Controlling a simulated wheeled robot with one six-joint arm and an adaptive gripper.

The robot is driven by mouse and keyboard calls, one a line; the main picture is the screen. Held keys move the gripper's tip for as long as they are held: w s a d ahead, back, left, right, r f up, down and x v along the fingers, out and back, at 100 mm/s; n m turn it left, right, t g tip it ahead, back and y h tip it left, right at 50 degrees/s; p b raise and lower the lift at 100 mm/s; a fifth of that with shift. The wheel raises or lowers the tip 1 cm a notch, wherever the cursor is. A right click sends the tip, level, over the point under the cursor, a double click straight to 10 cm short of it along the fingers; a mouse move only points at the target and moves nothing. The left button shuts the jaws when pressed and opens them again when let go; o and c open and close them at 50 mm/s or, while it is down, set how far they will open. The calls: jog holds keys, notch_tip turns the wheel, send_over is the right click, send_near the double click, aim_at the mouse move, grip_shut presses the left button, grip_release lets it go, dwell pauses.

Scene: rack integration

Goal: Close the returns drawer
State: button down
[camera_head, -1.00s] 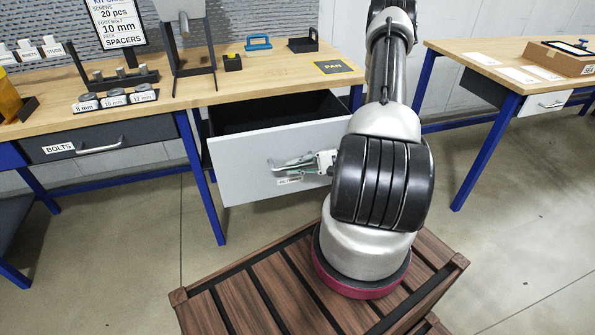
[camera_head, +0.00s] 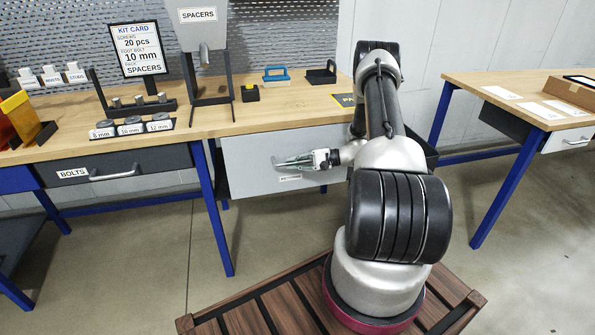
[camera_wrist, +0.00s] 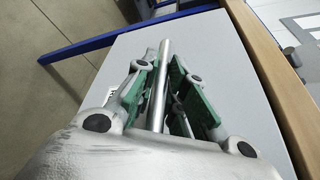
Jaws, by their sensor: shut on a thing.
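My gripper (camera_head: 278,164) is at the drawer's handle, in front of the panel. In the wrist view my gripper (camera_wrist: 168,90) has its green-padded fingers on either side of the silver bar handle (camera_wrist: 163,70), shut on it. The grey drawer front (camera_wrist: 225,60) fills the space behind. A small label (camera_head: 290,178) shows below the gripper; its text is too small to read.
The bench top (camera_head: 285,105) holds a spacer dispenser (camera_head: 203,40), a kit card, a blue-handled item and a black tray. A dark bolts drawer (camera_head: 120,168) is at left. Blue bench legs (camera_head: 215,215) stand beside the drawer. A second table (camera_head: 510,90) is at right.

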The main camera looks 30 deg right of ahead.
jog(key=shift+w+d, duration=0.1)
jog(key=shift+w, duration=0.25)
jog(key=c, duration=1.5)
grip_release()
jog(key=shift+o, duration=0.2)
jog(key=shift+s, duration=0.1)
jog(key=v, duration=1.2)
